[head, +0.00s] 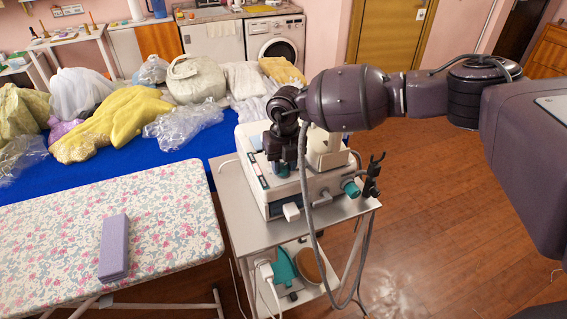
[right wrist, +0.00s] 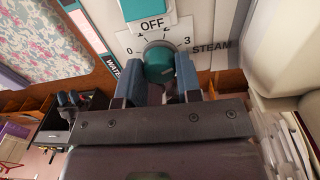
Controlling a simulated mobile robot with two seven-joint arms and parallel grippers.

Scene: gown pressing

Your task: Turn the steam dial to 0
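The steam dial (right wrist: 158,62) is a round teal knob on a white panel in the right wrist view. Scale figures stand around it, with 0 at its left and 3 at its upper right; STEAM is printed at the right. I cannot make out where its pointer stands. My right gripper (right wrist: 161,80) has one finger at each side of the knob. Whether the fingers touch it is not clear. In the head view my right gripper (head: 282,160) reaches down to the white steam unit (head: 323,190), and the arm hides part of the panel. My left gripper is not in view.
The steam unit stands on a grey cart (head: 235,215) with a grey hose hanging in front. A floral ironing board (head: 60,230) with a purple block (head: 114,248) is at the left. Garments and plastic bags lie on a blue table (head: 195,150) behind. Wooden floor at the right is open.

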